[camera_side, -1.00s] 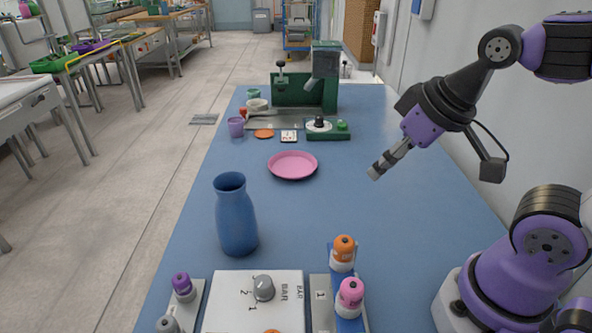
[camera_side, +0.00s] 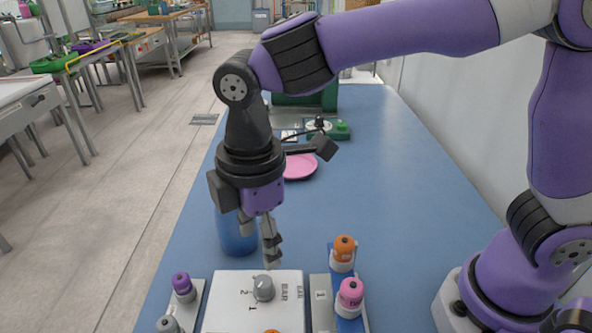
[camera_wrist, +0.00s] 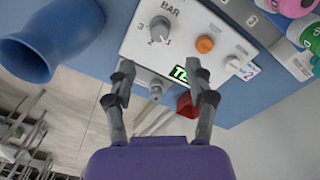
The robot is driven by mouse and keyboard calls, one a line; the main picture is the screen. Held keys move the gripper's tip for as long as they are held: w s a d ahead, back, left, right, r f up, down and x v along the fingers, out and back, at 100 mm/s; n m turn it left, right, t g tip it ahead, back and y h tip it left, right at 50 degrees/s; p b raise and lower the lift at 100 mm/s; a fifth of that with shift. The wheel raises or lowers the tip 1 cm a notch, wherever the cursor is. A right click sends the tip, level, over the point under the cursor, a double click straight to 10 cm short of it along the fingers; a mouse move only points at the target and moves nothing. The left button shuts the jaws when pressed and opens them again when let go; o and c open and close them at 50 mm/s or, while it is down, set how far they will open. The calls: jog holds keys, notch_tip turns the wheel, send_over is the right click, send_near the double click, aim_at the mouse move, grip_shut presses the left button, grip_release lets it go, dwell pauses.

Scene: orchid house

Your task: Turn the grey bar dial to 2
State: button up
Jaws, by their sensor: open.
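The grey bar dial (camera_side: 263,288) sits on a white panel (camera_side: 225,318) marked BAR, with numbers printed around the knob. In the wrist view the dial (camera_wrist: 160,28) is at the top middle, with 3, 2 and 1 beside it; I cannot tell exactly where it points. My gripper (camera_side: 269,256) points down, just above and behind the dial in the side view. In the wrist view my gripper (camera_wrist: 162,80) is open, its fingers apart and empty, and the dial lies beyond the fingertips. The gripper appears clear of the dial.
A blue vase (camera_side: 236,238) stands close behind my gripper. The panel also carries an orange button (camera_wrist: 205,44) and a lower knob (camera_wrist: 156,88).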

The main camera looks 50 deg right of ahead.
aim_at(264, 281)
notch_tip(264, 281, down, 9)
jog(key=shift+w+d+f, duration=0.1)
jog(key=shift+w, duration=0.05)
grip_shut()
